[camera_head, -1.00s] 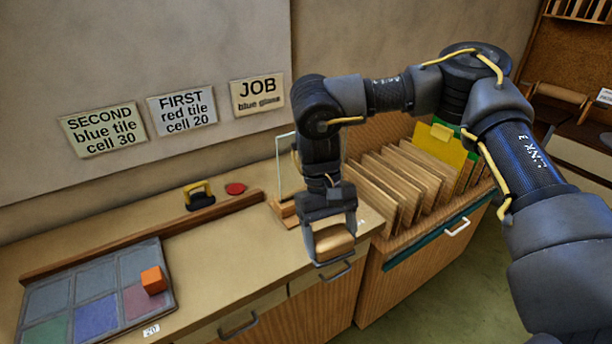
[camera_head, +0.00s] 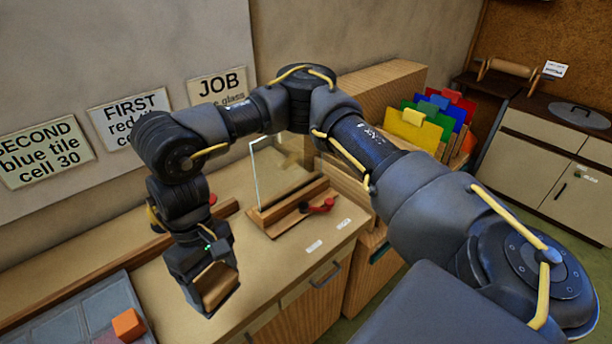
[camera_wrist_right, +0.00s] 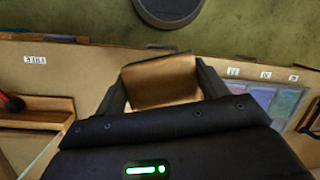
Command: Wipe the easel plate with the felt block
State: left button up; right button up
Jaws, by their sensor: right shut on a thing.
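The easel plate (camera_head: 272,168) is a clear upright pane in a wooden easel (camera_head: 290,213) on the bench. My right gripper (camera_head: 212,293) is shut on a tan block, which I take to be the felt block (camera_head: 221,285). The gripper points down near the bench's front edge, left of the easel and apart from the plate. The right wrist view shows the tan block (camera_wrist_right: 165,82) between both fingers. Part of the easel's wood (camera_wrist_right: 45,113) shows at that view's left. My left gripper is not in view.
A red-handled item (camera_head: 318,206) lies at the easel's right side. A grey-celled panel (camera_head: 78,318) with an orange cube (camera_head: 128,324) is at lower left. A wooden rail (camera_head: 105,268) runs behind it. Coloured dividers (camera_head: 418,127) stand right, behind my arm.

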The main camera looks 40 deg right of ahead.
jog(key=a+r+n+t+y, duration=0.1)
jog(key=a+r+t+y, duration=0.2)
jog(key=a, duration=0.5)
jog(key=w+d+r+m+t+y, duration=0.1)
jog(key=w+d+m+t+y, duration=0.25)
jog(key=w+d+y, duration=0.35)
jog(key=s+d+f+m+t+h+p, duration=0.15)
jog(key=d+m+t+h, duration=0.35)
jog(key=d, duration=1)
jog(key=s+d+f+m+t+h+b, duration=0.1)
jog(key=d+f+m+t+h, duration=0.15)
jog(key=d+t, duration=0.75)
pick_arm(q)
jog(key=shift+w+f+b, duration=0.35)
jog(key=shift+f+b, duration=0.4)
jog(key=shift+b, duration=0.35)
pick_arm(e)
jog(key=w+d+g, duration=0.4)
jog(key=w, duration=0.2)
jog(key=shift+d+r, duration=0.15)
jog(key=shift+r, duration=0.2)
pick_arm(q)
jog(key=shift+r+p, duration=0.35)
pick_arm(e)
jog(key=shift+w+y, duration=0.25)
jog(key=shift+w, duration=0.65)
